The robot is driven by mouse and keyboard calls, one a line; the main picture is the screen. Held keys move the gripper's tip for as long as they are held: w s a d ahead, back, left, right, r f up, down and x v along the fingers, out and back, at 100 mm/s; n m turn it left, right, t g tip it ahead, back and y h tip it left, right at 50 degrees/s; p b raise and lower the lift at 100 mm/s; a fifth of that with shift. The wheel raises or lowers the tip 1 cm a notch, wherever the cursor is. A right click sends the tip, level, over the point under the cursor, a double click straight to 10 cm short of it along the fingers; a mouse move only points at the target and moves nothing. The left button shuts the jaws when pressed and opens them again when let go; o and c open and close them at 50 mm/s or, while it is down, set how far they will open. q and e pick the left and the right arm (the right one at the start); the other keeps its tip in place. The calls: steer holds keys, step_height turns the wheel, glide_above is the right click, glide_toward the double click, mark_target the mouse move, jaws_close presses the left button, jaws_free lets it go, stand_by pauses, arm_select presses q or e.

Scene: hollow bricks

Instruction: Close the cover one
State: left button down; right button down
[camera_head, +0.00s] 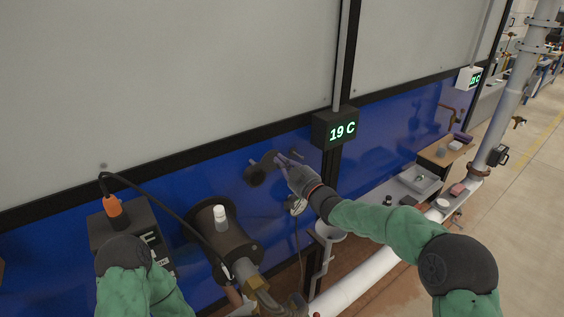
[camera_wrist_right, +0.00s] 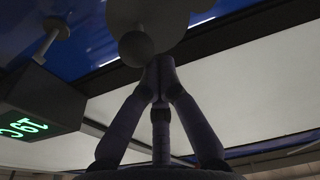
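A dark grey round cover (camera_head: 264,160) is on the blue wall, with a rounder dark part (camera_head: 255,175) at its lower left. In the right wrist view, a wide grey disc (camera_wrist_right: 148,12) and a smaller round knob (camera_wrist_right: 137,48) show at the top. My right gripper (camera_head: 279,158) is at the right side of the cover. In the wrist view its fingertips (camera_wrist_right: 159,66) are together beside the knob, with nothing visible between them. Whether they touch the cover is unclear. My left arm shows at the lower left of the head view; its gripper does not show.
A box display (camera_head: 336,130) reading 19 C hangs right of the cover; it also shows in the wrist view (camera_wrist_right: 38,103). A wide dark cylinder (camera_head: 215,238) with a white-capped bottle (camera_head: 220,217) and a dark box with an orange plug (camera_head: 116,211) stand at left. A white pipe (camera_head: 365,280) runs below.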

mark_target(275, 165)
steer(key=shift+f+m, duration=0.25)
steer(key=shift+m, duration=0.15)
step_height(275, 165, down, 5)
steer(key=m+h+b, duration=0.1)
steer(key=m, duration=0.3)
steer(key=m+h+b, duration=0.1)
steer(key=m+b, duration=0.1)
steer(key=m, duration=0.3)
steer(key=shift+w+d+r+m+t, duration=0.1)
steer(key=shift+r+m+t, duration=0.05)
steer(key=shift+m+t, duration=0.2)
steer(key=f+m+b, duration=0.1)
steer(key=m, duration=0.1)
steer(key=s+a+f+m+b, duration=0.1)
steer(key=m, duration=0.2)
steer(key=a+f+m+h+b, duration=0.1)
steer(key=m, duration=0.1)
steer(key=shift+s+f+m+b, duration=0.15)
steer(key=shift+s+m+b, duration=0.1)
steer(key=shift+s+b, duration=0.05)
steer(key=shift+a, duration=0.2)
